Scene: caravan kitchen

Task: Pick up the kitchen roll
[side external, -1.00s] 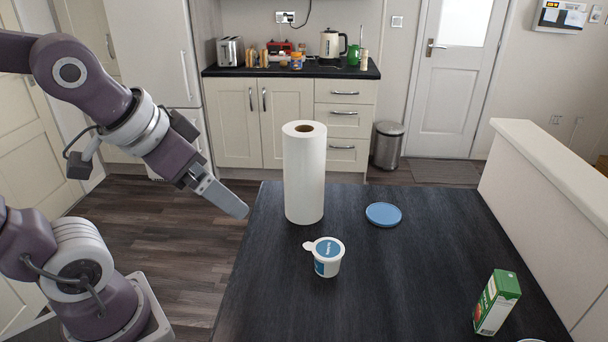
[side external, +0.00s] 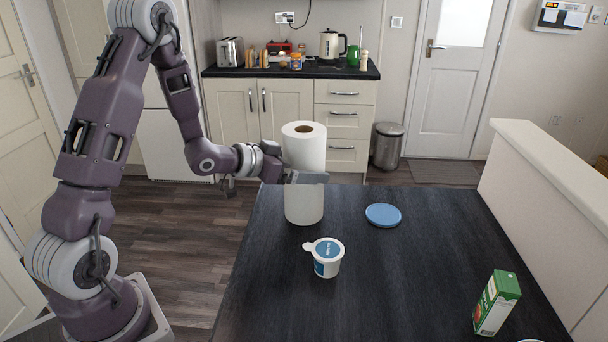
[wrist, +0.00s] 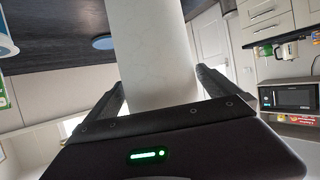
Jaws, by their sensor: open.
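The kitchen roll (side external: 304,205) is a tall white cylinder standing upright on the dark table. My gripper (side external: 306,178) is level, at about the roll's mid-height, with a finger across its front side. In the wrist view the roll (wrist: 158,55) stands between the two open fingers of my gripper (wrist: 160,90). There seems to be a small gap at the fingers; whether either one touches the roll is hard to tell. The far finger is hidden behind the roll in the side view.
A green carton (side external: 496,302) stands at the front right. The table (side external: 400,270) is clear between them.

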